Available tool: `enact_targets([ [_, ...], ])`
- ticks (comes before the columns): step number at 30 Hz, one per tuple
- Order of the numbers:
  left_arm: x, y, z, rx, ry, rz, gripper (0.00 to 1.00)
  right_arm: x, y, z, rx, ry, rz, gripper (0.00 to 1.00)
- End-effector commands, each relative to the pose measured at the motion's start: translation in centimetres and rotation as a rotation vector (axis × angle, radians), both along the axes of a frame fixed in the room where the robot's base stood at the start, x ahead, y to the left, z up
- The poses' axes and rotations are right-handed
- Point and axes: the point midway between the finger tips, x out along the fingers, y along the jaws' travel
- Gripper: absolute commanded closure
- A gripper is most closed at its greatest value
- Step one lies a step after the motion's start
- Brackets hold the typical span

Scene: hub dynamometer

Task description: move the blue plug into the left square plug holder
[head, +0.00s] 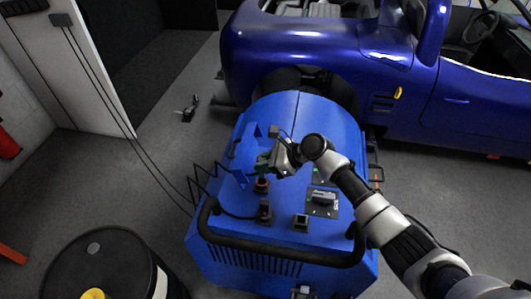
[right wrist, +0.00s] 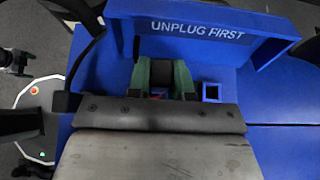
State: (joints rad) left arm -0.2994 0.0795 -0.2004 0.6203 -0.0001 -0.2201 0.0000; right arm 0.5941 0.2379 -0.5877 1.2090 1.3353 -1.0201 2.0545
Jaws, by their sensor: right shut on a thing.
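My right gripper (head: 267,162) is at the recessed panel on top of the blue machine. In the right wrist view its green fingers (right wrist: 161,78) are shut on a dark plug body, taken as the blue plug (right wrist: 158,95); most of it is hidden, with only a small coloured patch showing. I cannot tell whether it sits in a socket. An empty dark square holder (right wrist: 211,92) is just right of the fingers. In the head view, more square holders stand in front: one with a reddish top (head: 261,185), one dark (head: 264,210), and one at the right (head: 301,222).
The blue machine (head: 305,115) carries an "UNPLUG FIRST" panel (right wrist: 197,30) and a black front rail (head: 280,255). Black cables (head: 118,118) run from the wall to it. A blue car (head: 320,50) is behind; a black drum (head: 105,265) is at front left.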

Motion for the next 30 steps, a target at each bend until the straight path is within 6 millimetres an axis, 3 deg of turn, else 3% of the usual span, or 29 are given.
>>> enact_targets([
  [3, 0.0, 0.0, 0.7, 0.0, 0.001, 0.0, 0.15, -1.0, 0.2, 0.2, -0.001, 0.0, 0.001, 1.0],
  [30, -0.1, 0.1, -1.8, 0.001, 0.002, 0.0, 0.15, -2.8, -7.0, -0.2, -0.001, -0.001, -0.002, 1.0],
])
